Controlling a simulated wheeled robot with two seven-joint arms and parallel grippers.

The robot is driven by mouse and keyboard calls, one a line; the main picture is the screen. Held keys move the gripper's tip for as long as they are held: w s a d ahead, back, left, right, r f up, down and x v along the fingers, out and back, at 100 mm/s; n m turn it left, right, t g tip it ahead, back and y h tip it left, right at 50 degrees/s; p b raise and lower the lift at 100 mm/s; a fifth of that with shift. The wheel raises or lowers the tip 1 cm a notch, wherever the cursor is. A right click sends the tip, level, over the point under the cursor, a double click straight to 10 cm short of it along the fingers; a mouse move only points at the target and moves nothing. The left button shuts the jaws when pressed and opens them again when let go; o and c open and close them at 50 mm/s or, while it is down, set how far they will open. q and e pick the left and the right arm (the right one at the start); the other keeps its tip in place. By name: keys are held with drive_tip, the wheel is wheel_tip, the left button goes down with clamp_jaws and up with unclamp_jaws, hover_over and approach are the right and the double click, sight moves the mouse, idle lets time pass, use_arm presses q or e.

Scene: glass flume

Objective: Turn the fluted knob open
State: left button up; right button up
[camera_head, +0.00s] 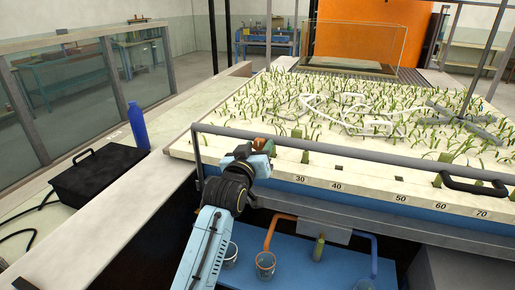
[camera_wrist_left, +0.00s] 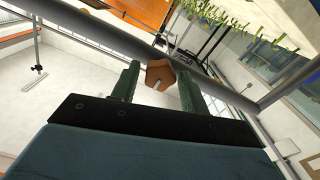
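The fluted knob (camera_wrist_left: 160,74) is orange-brown with several flat-looking sides and a pale pin at its centre. In the left wrist view it sits between the tips of the two green fingers of my left gripper (camera_wrist_left: 158,72). The fingers stand apart, with a gap to the knob on the left; on the right I cannot tell if the finger touches. In the head view my left gripper (camera_head: 264,148) is at the front left of the planted bed, by the grey rail, with the brown knob (camera_head: 258,143) partly hidden. My right gripper is not in view.
A grey rail (camera_head: 350,155) runs along the front of the planted bed (camera_head: 300,110). A black handle (camera_head: 475,187) is at the right. A blue bottle (camera_head: 137,125) and black box (camera_head: 98,172) stand at the left. Glass beakers (camera_head: 265,264) sit on the blue shelf below.

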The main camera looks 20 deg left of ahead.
use_arm(q)
drive_tip(key=c, duration=0.7)
drive_tip(key=m+p, duration=0.3)
drive_tip(key=shift+r, duration=0.15)
drive_tip(key=m+p, duration=0.2)
drive_tip(key=m, duration=0.1)
drive_tip(key=shift+m, duration=0.4)
drive_tip(key=m+p, duration=0.2)
drive_tip(key=m, duration=0.3)
drive_tip(key=shift+p, duration=0.3)
drive_tip(key=m+p, duration=0.1)
drive_tip(key=m, duration=0.5)
